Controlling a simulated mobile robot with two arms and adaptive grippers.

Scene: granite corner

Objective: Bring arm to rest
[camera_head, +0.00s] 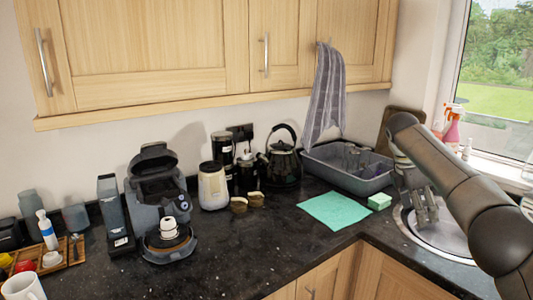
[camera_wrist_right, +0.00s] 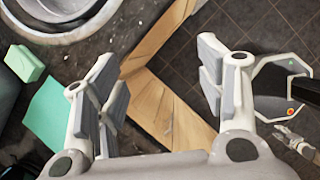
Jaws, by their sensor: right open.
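My right arm comes in from the right edge of the head view. Its gripper (camera_head: 422,207) hangs in the air in front of the round sink (camera_head: 450,240), with its fingers pointing down. In the right wrist view the gripper (camera_wrist_right: 160,92) has its two fingers wide apart, with nothing between them. Through the gap show the wooden cabinet fronts and the dark tiled floor. My left gripper does not show in the head view.
A green cloth (camera_head: 335,211) and green sponge (camera_head: 379,201) lie left of the sink. A grey dish tub (camera_head: 345,170), black kettle (camera_head: 283,165), cream canister (camera_head: 212,187) and coffee machine (camera_head: 160,200) stand along the wall. The dark counter's (camera_head: 260,245) middle front is clear.

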